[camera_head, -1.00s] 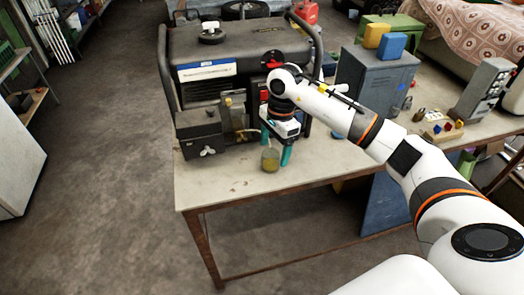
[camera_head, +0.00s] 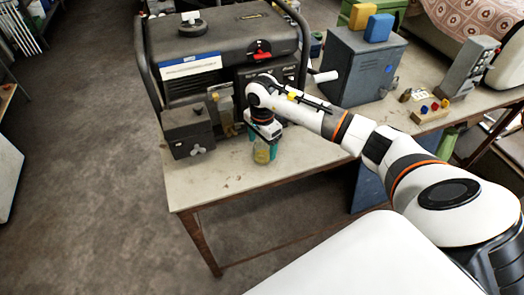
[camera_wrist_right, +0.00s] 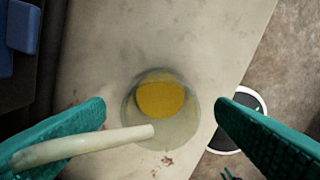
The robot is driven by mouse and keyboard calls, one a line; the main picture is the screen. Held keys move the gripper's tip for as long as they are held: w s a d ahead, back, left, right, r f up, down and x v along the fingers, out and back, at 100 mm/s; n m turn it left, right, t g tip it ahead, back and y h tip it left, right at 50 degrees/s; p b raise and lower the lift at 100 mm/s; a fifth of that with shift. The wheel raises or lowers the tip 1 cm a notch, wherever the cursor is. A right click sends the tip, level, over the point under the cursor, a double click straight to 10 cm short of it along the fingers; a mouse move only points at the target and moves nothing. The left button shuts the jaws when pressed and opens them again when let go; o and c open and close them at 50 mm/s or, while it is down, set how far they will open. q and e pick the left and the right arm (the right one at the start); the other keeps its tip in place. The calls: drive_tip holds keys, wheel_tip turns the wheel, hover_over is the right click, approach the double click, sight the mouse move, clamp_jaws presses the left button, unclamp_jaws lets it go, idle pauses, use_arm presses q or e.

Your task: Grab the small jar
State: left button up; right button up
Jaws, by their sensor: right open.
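The small jar (camera_head: 262,153) is clear with yellow contents and stands on the worktable. In the right wrist view the jar (camera_wrist_right: 162,108) shows from above, its yellow contents visible through the open-looking top. A pale stick-like piece slants from its rim toward the left finger. My right gripper (camera_head: 262,148) is over the jar with its teal fingers down on either side. In the wrist view my right gripper (camera_wrist_right: 160,125) is open, with a gap between each finger and the jar. My left gripper is not in view.
A generator (camera_head: 215,55) and a dark box (camera_head: 188,132) stand close behind and left of the jar. The table's front (camera_head: 225,190) is clear.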

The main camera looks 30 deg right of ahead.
sight(263, 149)
drive_tip(key=shift+f, duration=1.55)
drive_tip(key=shift+c, duration=0.6)
drive_tip(key=c, duration=1)
